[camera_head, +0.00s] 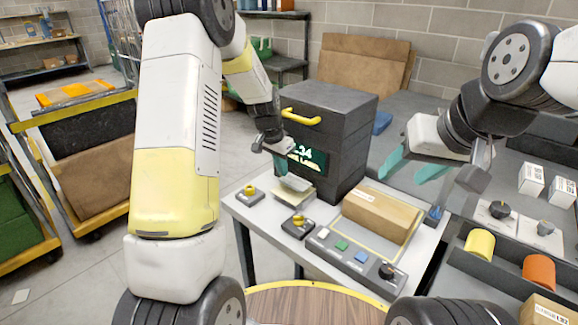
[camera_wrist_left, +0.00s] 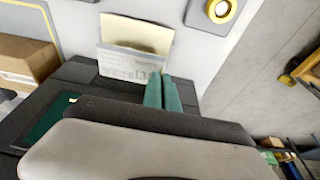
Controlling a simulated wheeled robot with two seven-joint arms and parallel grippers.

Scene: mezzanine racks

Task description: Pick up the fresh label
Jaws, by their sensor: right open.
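The fresh label, a white printed card (camera_wrist_left: 125,65), stands in front of a cream card (camera_wrist_left: 137,33) in the left wrist view. In the head view the label (camera_head: 296,183) shows pale at the front foot of the dark printer box (camera_head: 325,135). My left gripper (camera_head: 281,168) is just above it, with teal fingers pointing down. In the left wrist view its fingers (camera_wrist_left: 162,92) are close together and overlap the label's right edge. I cannot tell whether they touch or grip it.
A cardboard box (camera_head: 380,214) lies on the white table (camera_head: 262,217). A button panel (camera_head: 352,258) and yellow-knobbed switches (camera_head: 298,225) stand along the front. Yellow and orange rolls (camera_head: 480,244) sit in a dark rack at right. A cart (camera_head: 85,150) stands at left.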

